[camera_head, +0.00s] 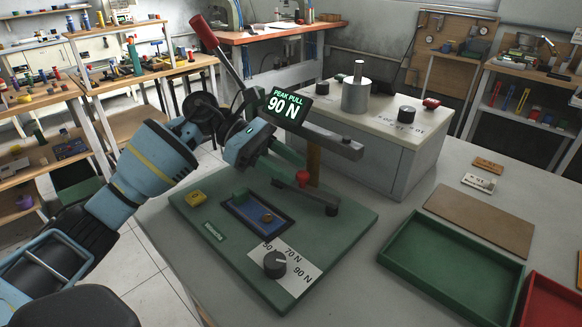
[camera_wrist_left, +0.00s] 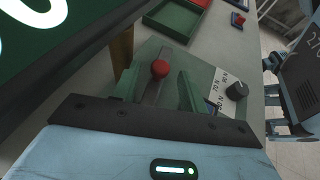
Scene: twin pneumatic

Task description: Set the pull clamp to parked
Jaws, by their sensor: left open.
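The green-based clamp fixture (camera_head: 335,245) stands on the table. It has a red-gripped lever (camera_head: 205,33) tilted up and left, a screen (camera_head: 287,106) reading "PEAK PULL 90 N", and a black dial (camera_head: 275,264) on a 50/70/90 N plate. A red ball knob (camera_head: 303,178) sits on a low dark bar (camera_head: 318,199); it also shows in the wrist view (camera_wrist_left: 160,69). My left gripper (camera_head: 295,168) is open, its green fingers on either side of the ball knob in the wrist view. Contact cannot be told. The clamp's rear joint is partly hidden. My right gripper is not seen.
A pale box (camera_head: 415,150) with a metal cylinder (camera_head: 356,93) and knobs stands behind the fixture. To the right lie a brown board (camera_head: 478,220), a green tray (camera_head: 395,262) and a red tray (camera_head: 545,305). The table strip before the green tray is clear.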

